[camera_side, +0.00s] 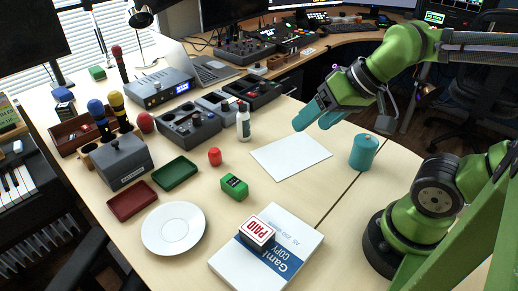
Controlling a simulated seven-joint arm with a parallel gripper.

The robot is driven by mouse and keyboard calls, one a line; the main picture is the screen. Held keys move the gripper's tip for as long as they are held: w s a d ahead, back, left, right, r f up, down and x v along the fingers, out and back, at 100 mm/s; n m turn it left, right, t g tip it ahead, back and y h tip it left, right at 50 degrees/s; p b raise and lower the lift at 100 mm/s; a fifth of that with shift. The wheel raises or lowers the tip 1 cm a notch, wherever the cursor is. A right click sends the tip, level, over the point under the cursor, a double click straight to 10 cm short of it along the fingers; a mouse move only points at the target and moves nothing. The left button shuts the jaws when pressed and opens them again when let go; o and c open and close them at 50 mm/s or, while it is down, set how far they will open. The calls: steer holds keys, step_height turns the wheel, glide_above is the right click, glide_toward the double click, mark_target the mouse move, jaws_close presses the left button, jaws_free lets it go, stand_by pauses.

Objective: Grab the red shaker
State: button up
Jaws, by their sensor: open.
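A small red cylinder with a narrower top, which looks like the red shaker (215,157), stands upright on the table near the middle of the view. Nothing touches it. My gripper (317,119) has light-blue fingertips and is open and empty. It hangs above the table to the right of the shaker and farther back, near the white sheet of paper (290,157), well apart from the shaker.
A green box (234,187) stands close in front of the shaker, and a white bottle (243,121) stands behind it. A green tray (174,173) lies to its left. A teal canister (363,152) stands right of the paper. A red rounded object (146,122) is farther left.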

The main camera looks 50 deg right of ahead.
steer(key=w+a+f+n+g+h, duration=0.1)
steer(key=w+a+f+g, duration=0.2)
steer(key=w, duration=0.5)
steer(key=w+a+f+h, duration=0.25)
steer(key=w+f, duration=0.25)
steer(key=w, duration=0.4)
steer(key=m, duration=0.1)
glide_toward(215, 152)
steer(key=shift+t, duration=0.3)
steer(key=x, duration=0.6)
steer(key=shift+a+f, duration=0.1)
steer(key=shift+f, duration=0.25)
steer(key=shift+x, duration=2.65)
steer(key=shift+s, duration=0.15)
steer(key=c, duration=1.1)
steer(key=shift+c, duration=0.2)
steer(key=shift+r, duration=0.1)
